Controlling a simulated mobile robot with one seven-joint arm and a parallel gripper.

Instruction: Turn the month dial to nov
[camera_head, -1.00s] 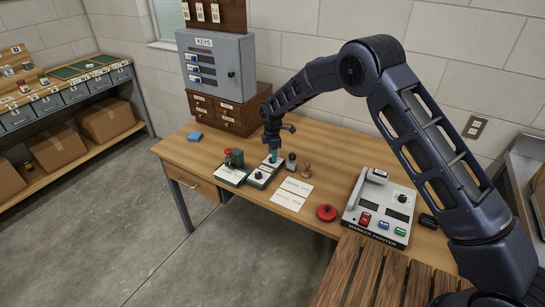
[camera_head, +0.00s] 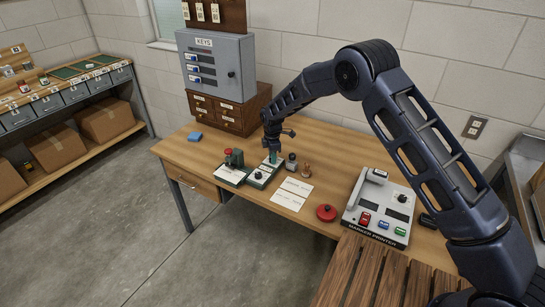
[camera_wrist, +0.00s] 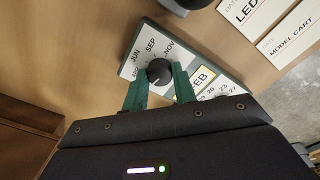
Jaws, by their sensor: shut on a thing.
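The month dial is a round black knob (camera_wrist: 159,71) on a pale plate (camera_wrist: 130,68) with JUN, SEP and NOV printed around it. My gripper (camera_wrist: 160,85) has its two green fingers on either side of the knob, shut on it. A pale mark on the knob faces the lower left of the wrist view, away from NOV; its exact reading is unclear. A yellow label ending in "EB" shows beside the right finger, with numbers below it. In the head view, my gripper (camera_head: 272,155) covers the dial on the small calendar unit (camera_head: 254,183).
A green stamp device (camera_head: 235,158) stands just left of the calendar unit. A dark stamp (camera_head: 291,162) and a wooden-handled stamp (camera_head: 306,170) stand close on its right. Paper cards (camera_head: 287,200), a red round object (camera_head: 326,213) and the marker printer (camera_head: 380,208) lie farther right.

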